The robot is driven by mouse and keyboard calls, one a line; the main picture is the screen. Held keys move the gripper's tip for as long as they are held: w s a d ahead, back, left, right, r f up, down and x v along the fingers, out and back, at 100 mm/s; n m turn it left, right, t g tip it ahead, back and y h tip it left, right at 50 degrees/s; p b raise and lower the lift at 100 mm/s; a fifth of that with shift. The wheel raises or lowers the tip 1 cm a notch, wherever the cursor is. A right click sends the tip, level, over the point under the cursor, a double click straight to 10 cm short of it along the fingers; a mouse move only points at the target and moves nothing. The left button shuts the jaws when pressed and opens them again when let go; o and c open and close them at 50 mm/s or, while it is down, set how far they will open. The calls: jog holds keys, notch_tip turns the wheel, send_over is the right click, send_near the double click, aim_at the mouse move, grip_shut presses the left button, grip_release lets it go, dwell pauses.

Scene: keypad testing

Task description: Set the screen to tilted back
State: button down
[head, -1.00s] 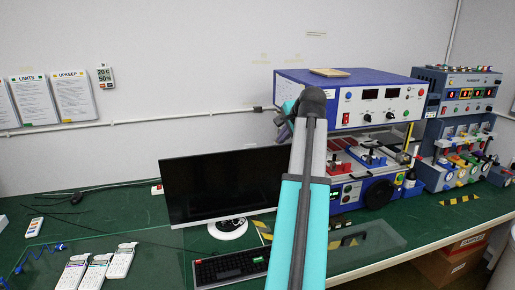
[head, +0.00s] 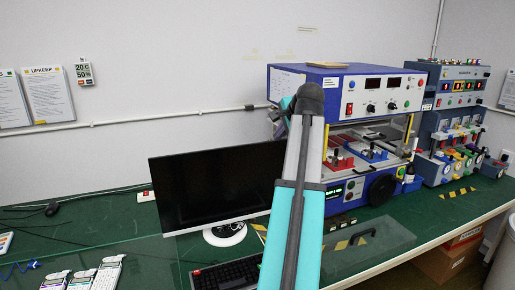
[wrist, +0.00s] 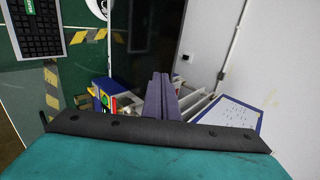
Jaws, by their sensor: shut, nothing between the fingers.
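The screen (head: 215,185) is a black flat monitor on a round white foot (head: 225,234), standing on the green bench left of my arm. It looks close to upright; its exact tilt is hard to tell. In the wrist view the screen (wrist: 158,40) is a dark, reflecting panel at the top middle, beyond my fingertips. My gripper (wrist: 160,76) is shut and empty, its two purple-grey fingers side by side. In the head view my gripper (head: 281,112) is mostly hidden behind my arm, above and right of the screen, apart from it.
A blue test rig (head: 345,82) stands right of the screen, close behind my arm. A keyboard (head: 228,274) lies in front of the screen. Handheld devices (head: 80,280) lie at front left. The bench (head: 110,232) is fairly clear left of the screen.

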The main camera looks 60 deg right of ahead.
jog(key=shift+w, duration=0.2)
jog(key=p, duration=0.3)
send_near(262, 145)
notch_tip(262, 145, down, 4)
jog(key=shift+w+d+r+p, duration=0.1)
jog(key=shift+w+d+p, duration=0.1)
jog(key=shift+w+d, duration=0.3)
jog(key=shift+w+d+r+p, duration=0.1)
jog(key=shift+w+d+p, duration=0.15)
jog(key=shift+w, duration=0.4)
jog(key=shift+w+d+f, duration=0.15)
jog(key=shift+w+d, duration=0.25)
jog(key=shift+w, duration=0.1)
